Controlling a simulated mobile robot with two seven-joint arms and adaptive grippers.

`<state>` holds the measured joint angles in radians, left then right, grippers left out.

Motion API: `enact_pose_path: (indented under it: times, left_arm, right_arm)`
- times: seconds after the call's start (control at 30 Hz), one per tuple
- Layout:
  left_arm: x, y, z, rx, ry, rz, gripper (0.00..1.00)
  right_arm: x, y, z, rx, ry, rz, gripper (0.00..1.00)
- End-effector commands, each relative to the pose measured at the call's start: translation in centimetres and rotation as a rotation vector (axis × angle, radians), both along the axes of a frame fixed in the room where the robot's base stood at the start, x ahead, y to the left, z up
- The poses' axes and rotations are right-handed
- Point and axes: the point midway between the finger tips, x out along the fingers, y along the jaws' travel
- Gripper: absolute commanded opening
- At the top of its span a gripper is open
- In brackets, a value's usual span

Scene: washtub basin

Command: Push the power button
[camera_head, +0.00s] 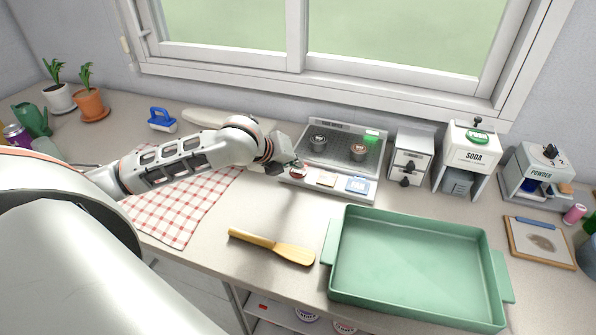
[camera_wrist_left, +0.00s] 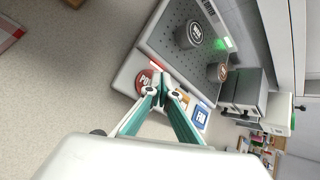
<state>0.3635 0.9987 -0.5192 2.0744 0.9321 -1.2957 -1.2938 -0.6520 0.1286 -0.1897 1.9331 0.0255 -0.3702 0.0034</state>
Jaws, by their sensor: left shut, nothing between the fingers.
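The power button is a round red button with white lettering, partly readable as "PO", on the front ledge of a grey machine. It shows in the left wrist view (camera_wrist_left: 143,78) and, small and partly covered, in the head view (camera_head: 298,173). My left gripper (camera_head: 288,167) is shut and empty, right at the button. In the left wrist view its closed fingertips (camera_wrist_left: 162,91) overlap the button's edge and hide part of it. I cannot tell whether they touch it. My right gripper is not in view.
The machine (camera_head: 370,146) has a perforated panel, two round knobs and a green light. A tan label (camera_head: 326,179) and a blue one (camera_head: 357,185) sit beside the button. A green tray (camera_head: 420,262) and wooden paddle (camera_head: 272,246) lie in front. Dispensers (camera_head: 470,158) stand right.

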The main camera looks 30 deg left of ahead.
Motion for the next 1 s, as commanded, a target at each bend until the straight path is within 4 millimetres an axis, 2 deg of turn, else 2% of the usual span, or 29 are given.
enact_pose_path:
  times: [0.2, 1.0]
  left_arm:
    - [0.00, 0.04, -0.57, 0.001, 0.001, 0.001, 0.00]
    - [0.00, 0.03, -1.08, 0.001, 0.001, 0.001, 0.00]
  right_arm:
    - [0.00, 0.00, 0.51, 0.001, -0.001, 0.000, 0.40]
    - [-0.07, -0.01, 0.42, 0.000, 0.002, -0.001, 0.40]
